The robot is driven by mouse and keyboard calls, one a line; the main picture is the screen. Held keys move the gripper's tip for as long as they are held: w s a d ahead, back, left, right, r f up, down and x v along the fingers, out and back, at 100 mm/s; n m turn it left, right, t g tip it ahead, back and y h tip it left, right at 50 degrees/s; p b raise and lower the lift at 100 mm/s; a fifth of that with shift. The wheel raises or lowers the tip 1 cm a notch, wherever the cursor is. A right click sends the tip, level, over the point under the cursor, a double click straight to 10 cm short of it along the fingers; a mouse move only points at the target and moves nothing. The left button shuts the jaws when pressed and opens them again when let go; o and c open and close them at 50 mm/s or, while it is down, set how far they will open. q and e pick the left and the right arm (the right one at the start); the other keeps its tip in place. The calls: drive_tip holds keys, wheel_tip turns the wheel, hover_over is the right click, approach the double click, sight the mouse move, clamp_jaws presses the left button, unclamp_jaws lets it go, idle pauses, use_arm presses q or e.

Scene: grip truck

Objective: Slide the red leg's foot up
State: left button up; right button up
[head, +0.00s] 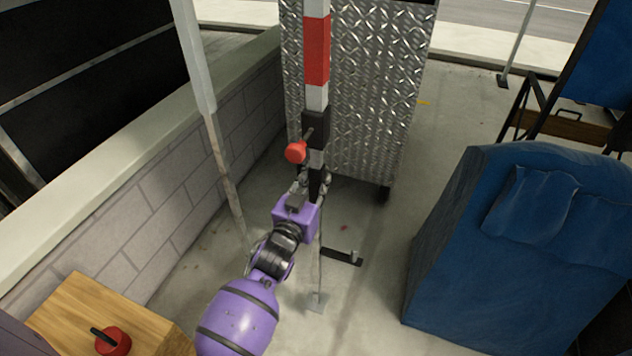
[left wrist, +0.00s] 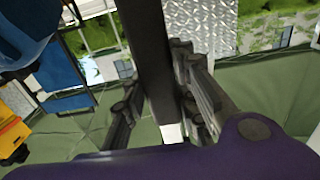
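The red leg (head: 316,52) is an upright post with red, white and black bands, in the middle of the head view. A black collar (head: 314,127) with a red knob (head: 295,152) sits around it. In the left wrist view, a dark upright post (left wrist: 148,50) stands between the two fingers of my left gripper (left wrist: 155,90). The fingers lie close along both sides; whether they press on it is unclear. The leg's lower end is partly hidden by the gripper. My right gripper is not in view.
A diamond-plate metal panel (head: 368,90) stands right behind the leg. A low block wall (head: 170,205) runs along the left. A blue covered bulk (head: 490,265) fills the right. A wooden box (head: 75,310) with a red knob stands at lower left. The concrete between is mostly clear.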

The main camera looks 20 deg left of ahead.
use_arm(q)
drive_tip(key=o, duration=0.4)
drive_tip(key=shift+r, duration=0.45)
drive_tip(key=shift+o, duration=0.2)
drive_tip(key=shift+f, duration=0.2)
drive_tip(key=shift+s, duration=0.15)
drive_tip(key=s, duration=1.1)
drive_tip(key=shift+s+a, duration=0.2)
drive_tip(key=shift+s, duration=0.1)
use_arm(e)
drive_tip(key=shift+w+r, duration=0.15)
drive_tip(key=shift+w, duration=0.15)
